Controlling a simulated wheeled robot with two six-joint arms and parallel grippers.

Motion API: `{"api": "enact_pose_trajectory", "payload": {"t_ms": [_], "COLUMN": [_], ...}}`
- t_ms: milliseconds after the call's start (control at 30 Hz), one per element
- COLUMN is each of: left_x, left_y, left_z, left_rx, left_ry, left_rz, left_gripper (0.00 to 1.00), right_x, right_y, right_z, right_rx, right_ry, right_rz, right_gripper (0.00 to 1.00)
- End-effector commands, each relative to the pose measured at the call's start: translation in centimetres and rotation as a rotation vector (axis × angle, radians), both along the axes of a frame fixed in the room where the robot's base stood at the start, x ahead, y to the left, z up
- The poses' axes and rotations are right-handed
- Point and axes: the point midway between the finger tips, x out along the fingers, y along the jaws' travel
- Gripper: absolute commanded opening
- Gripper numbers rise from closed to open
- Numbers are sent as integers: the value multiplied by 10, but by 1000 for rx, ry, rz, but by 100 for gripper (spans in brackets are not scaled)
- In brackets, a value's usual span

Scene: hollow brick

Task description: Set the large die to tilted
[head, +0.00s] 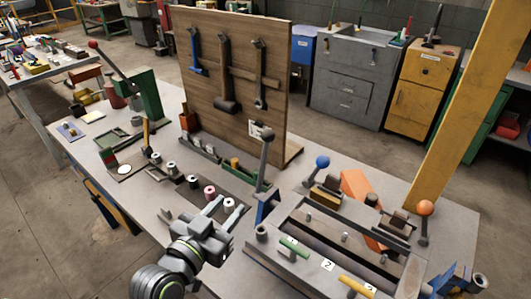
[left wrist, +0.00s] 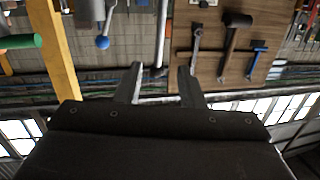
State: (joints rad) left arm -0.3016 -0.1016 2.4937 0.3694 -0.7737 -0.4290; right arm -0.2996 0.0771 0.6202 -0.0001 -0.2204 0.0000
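I cannot tell for sure which part is the large die. The grey metal frame (head: 400,248) at the lower right of the head view has long rails, green and yellow handles and numbered tags. A grey-knobbed lever (head: 265,165) on a blue bracket stands upright at its left. My left gripper (head: 230,207) is open and empty, left of the bracket and above the bench. The left wrist view shows its two fingers apart (left wrist: 159,68), with a grey rod (left wrist: 162,35) beyond the gap. My right gripper is not in view.
A blue-knobbed lever (head: 320,165) and an orange-knobbed lever (head: 424,215) rise behind the frame. A yellow post (head: 475,105) stands at right.

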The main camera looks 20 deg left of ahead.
Motion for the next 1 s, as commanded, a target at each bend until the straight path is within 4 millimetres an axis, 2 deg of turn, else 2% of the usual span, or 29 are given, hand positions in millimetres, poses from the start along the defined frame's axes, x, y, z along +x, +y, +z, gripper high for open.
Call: {"api": "enact_pose_trajectory", "payload": {"t_ms": [33,133,267,467,533,1000], "left_x": [1,3,10,32,46,129], "left_y": [-1,-3,-4,-7,-9,-22], "left_z": [13,24,23,22,27,26], "left_rx": [-6,-10,-9,-8,-11,-8], "left_ry": [-45,-87,-91,-89,-85,-82], "left_rz": [2,2,0,1,2,3], "left_gripper": [35,35,35,35,35,35], "right_x": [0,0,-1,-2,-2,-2], "right_y": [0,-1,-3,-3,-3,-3], "right_z": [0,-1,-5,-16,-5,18], "right_rx": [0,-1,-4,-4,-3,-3], "right_ry": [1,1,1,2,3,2], "right_rz": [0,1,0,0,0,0], "right_gripper": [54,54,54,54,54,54]}}
